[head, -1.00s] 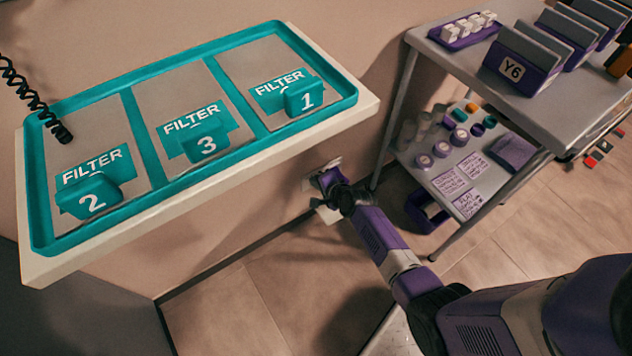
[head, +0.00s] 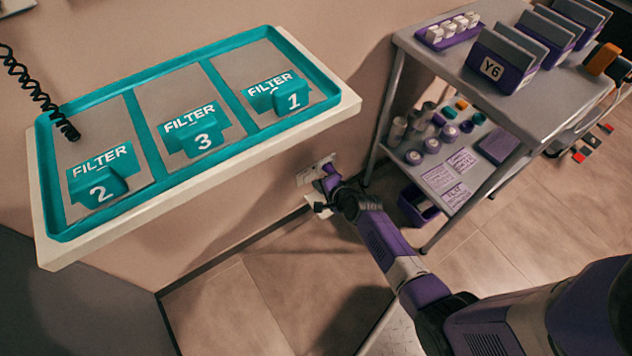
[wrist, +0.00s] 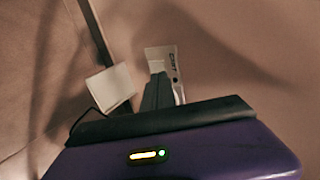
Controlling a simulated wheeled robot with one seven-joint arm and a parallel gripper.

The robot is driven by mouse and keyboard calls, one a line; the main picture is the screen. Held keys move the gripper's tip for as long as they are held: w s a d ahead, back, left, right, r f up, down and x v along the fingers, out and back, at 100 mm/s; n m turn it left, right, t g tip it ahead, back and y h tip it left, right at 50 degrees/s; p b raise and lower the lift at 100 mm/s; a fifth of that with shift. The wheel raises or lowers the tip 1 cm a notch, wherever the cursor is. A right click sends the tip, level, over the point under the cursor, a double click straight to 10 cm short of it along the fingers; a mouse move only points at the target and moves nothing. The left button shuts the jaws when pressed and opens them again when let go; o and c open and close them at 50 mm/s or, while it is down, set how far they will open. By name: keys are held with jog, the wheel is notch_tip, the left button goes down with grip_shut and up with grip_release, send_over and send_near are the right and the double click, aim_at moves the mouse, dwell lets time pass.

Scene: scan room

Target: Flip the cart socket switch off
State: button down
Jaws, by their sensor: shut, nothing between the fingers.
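The cart socket (head: 312,173) is a pale plate low on the wall, under the right end of the wall shelf. In the wrist view the socket plate (wrist: 161,55) carries a label reading CART, with a small dark spot below it. My gripper (head: 326,177) is at the plate's right part in the head view, fingers toward the wall. In the wrist view the dark shut fingers (wrist: 158,88) cover the plate's lower left. They hold nothing. I cannot make out the switch or its position, nor whether the fingers touch the plate.
A second white plate-like piece (wrist: 110,87) is left of the fingers, near a thin dark cable. The wall shelf (head: 352,103) with teal filter trays overhangs the socket. A metal cart (head: 415,50) stands close on the right, with a purple bin (head: 415,212) below. Floor in front is open.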

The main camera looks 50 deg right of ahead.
jog(key=w+r+p+v, duration=0.1)
jog(key=p+v, duration=0.2)
jog(key=v, duration=0.4)
jog(key=shift+r, duration=0.35)
jog(key=shift+s+d, duration=0.1)
jog(key=shift+s, duration=0.05)
notch_tip(320, 180, up, 13)
jog(key=s+a+n+t+h, duration=0.1)
jog(key=s+n+t+h, duration=0.15)
jog(key=n, duration=0.65)
jog(key=s+a+r+n+t+y, duration=0.4)
jog(key=s+a+r+n, duration=0.8)
jog(key=s+a+r, duration=0.95)
notch_tip(320, 180, up, 15)
jog(key=s+d+g+y+p, duration=0.1)
jog(key=d+p, duration=0.1)
jog(key=p, duration=1.5)
jog(key=shift+s+f, duration=0.2)
jog(key=shift+s, duration=0.1)
